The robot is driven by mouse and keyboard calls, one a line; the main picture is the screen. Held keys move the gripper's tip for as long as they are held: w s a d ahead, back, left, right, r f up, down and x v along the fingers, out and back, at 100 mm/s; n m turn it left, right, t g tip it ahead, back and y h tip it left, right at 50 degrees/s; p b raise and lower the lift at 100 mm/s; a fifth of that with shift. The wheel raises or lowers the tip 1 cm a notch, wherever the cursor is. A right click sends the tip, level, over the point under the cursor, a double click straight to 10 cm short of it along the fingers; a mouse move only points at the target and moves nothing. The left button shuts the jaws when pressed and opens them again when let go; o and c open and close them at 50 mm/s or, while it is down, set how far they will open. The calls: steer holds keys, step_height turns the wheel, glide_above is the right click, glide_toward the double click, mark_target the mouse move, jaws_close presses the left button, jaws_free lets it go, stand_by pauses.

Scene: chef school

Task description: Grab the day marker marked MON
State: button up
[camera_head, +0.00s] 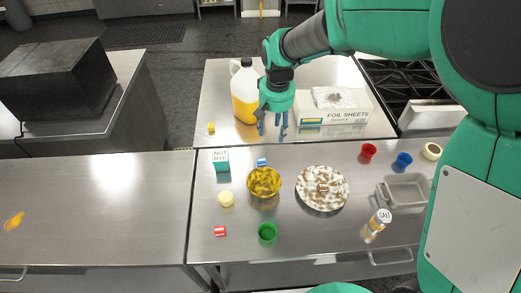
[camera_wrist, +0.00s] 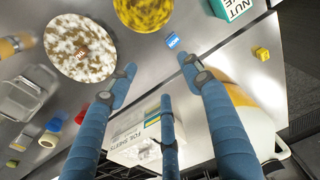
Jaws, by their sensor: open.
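The small blue day marker (camera_head: 261,161) lies on the steel counter, between the teal box and the yellow bowl. In the wrist view the blue day marker (camera_wrist: 172,42) carries white lettering that seems to read MON. My gripper (camera_head: 272,134) is above the counter, just behind the marker. It is open and empty; its blue fingers (camera_wrist: 158,72) are spread, with the marker beyond the tips and apart from them. A red marker (camera_head: 220,231) lies at the front left, a yellow block (camera_head: 211,127) at the back left. A small reddish-brown block (camera_head: 323,188) sits on the speckled plate.
Near the marker stand the teal nut box (camera_head: 221,160) and yellow bowl (camera_head: 264,182). Behind are an oil jug (camera_head: 246,90) and foil box (camera_head: 331,108), close beside my gripper. The speckled plate (camera_head: 309,203), salt shaker (camera_head: 376,224) and grey tray (camera_head: 405,193) stand right. The left counter is mostly clear.

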steer(key=g, duration=0.1)
glide_above(262, 160)
step_height(262, 160, down, 8)
steer(key=shift+a+r, duration=0.15)
steer(key=shift+r, duration=0.05)
steer(key=shift+f+b, duration=0.35)
steer(key=shift+f, duration=3.95)
steer(key=shift+f, duration=0.1)
steer(key=shift+f+b, duration=0.45)
steer(key=shift+f, duration=2.05)
steer(key=c, duration=1.1)
